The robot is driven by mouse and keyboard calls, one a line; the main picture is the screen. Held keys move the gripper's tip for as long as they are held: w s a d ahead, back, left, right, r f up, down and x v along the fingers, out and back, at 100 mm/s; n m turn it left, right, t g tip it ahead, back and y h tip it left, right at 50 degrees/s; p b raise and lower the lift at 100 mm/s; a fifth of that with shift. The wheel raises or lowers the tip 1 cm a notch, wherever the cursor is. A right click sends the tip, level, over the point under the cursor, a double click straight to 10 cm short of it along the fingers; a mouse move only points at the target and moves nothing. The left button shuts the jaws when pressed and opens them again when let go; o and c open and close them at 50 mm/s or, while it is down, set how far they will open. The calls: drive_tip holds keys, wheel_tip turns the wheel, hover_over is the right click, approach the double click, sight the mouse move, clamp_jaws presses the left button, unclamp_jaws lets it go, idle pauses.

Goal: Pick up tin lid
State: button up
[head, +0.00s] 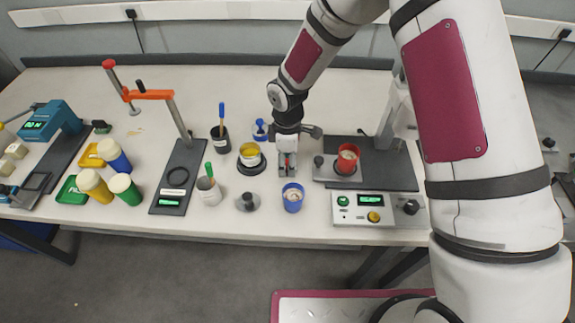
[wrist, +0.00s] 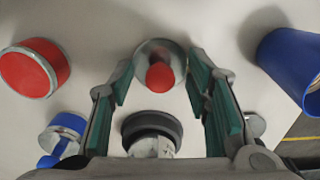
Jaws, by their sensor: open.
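What looks like the tin lid, a round grey metal disc with a red knob (wrist: 160,74), lies on the white bench in the wrist view. The knob appears between the fingertips of my gripper (wrist: 158,84). The gripper is open, with its green-padded fingers on either side of the knob and nothing held. In the head view my gripper (head: 287,168) points down over the middle of the bench, with a bit of red showing between its fingers. The gripper hides most of the disc there.
On the bench, a yellow-topped tin (head: 250,153) stands left of my gripper and a blue cup (head: 292,198) in front. A red tin (head: 347,158) sits to the right, behind a control box (head: 362,207). A grey knobbed disc (head: 247,203) lies front left.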

clamp_jaws()
idle(0.3)
